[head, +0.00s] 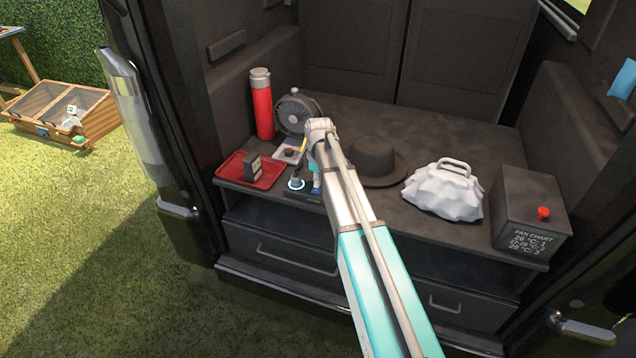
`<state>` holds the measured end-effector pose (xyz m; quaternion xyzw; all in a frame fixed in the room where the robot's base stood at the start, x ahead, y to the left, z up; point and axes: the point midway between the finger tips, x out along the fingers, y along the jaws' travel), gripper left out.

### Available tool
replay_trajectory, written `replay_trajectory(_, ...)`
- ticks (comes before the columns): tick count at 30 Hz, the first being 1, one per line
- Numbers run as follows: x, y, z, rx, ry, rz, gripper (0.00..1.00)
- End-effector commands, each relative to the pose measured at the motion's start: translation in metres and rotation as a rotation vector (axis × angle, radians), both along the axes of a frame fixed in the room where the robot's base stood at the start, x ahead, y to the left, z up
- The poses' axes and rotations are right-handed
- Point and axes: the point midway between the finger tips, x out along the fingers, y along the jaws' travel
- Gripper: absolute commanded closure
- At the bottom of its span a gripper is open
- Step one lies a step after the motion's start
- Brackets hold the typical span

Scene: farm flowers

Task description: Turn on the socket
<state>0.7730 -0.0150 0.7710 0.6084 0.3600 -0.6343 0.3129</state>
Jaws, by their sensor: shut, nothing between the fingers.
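The socket (300,194) looks like a low dark block near the front edge of the van's grey shelf, left of the middle. A pale round piece with a bluish glowing ring (296,184) sits on its left part; I cannot tell whether it is a plug or a switch. My gripper (316,187) points down at the right part of the socket, shut and empty. My arm covers part of the gripper and the socket's right end, so I cannot tell whether the fingertips touch it. A switch is not clearly visible.
Left of the socket is a red tray (232,169) with a small dark device (252,166). Behind stand a red flask (262,105) and a grey fan (293,112).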

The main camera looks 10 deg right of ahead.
Motion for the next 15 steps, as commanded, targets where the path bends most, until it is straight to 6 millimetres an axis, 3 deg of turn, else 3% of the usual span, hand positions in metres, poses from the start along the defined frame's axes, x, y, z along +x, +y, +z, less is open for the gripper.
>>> replay_trajectory(15,-0.0005,0.0002,0.0056,0.000,0.000,0.000,1.00)
